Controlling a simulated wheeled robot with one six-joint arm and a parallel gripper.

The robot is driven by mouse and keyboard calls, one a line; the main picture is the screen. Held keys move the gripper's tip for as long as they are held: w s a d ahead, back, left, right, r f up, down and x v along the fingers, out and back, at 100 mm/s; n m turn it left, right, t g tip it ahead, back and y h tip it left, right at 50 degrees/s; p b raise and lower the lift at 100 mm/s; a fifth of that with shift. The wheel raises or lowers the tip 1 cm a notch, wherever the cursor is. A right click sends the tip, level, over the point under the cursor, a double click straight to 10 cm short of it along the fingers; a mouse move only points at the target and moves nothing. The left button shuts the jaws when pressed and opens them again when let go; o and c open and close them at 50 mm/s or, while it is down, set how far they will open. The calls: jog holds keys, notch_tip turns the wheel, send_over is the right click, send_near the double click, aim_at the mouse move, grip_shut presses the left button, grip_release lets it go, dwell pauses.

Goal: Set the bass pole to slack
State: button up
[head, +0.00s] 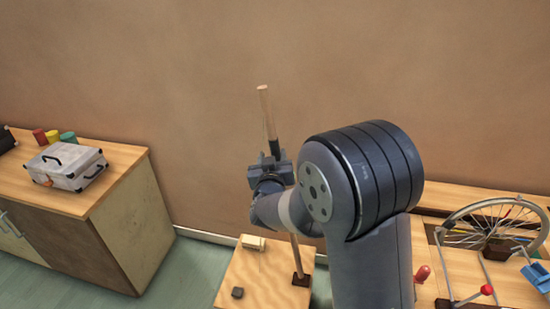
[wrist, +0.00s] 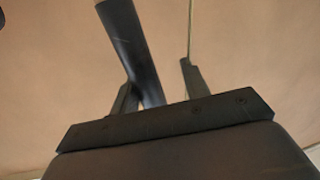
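The bass pole (head: 264,102) is a slim wooden pole with a dark sleeve. It leans a little left from a dark foot (head: 300,279) on a light wooden board (head: 268,278). In the wrist view the dark sleeve (wrist: 128,42) runs down between the fingers of my gripper (wrist: 156,75), close to the left finger. A gap shows between it and the right finger, so the gripper looks open around the pole. A thin cord (wrist: 190,30) passes by the right fingertip. My arm hides part of the pole.
A bench at right holds a spoked wheel (head: 495,207), a red-knobbed lever (head: 486,290) and a blue part (head: 537,277). A cabinet at left carries a silver case (head: 65,165) and coloured cylinders (head: 68,137). A small grey block (head: 238,292) lies on the board.

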jog(key=shift+s+d, duration=0.1)
dwell(0.3)
jog(key=s+b, duration=0.1)
jog(key=s, duration=0.9)
jog(key=shift+s+r+b, duration=0.25)
jog(key=shift+s+b, duration=0.05)
jog(key=shift+s, duration=0.05)
jog(key=shift+w, duration=0.15)
jog(key=w, duration=0.3)
jog(key=w+p, duration=0.1)
jog(key=w, duration=0.6)
jog(key=shift+w+d+f+p, duration=0.1)
jog(key=shift+f+p, duration=0.15)
jog(key=shift+p, duration=0.05)
jog(key=shift+w+d, duration=0.15)
jog(key=shift+w, duration=0.1)
jog(key=shift+s+d, duration=0.15)
jog(key=shift+d, duration=0.2)
jog(key=shift+r, duration=0.2)
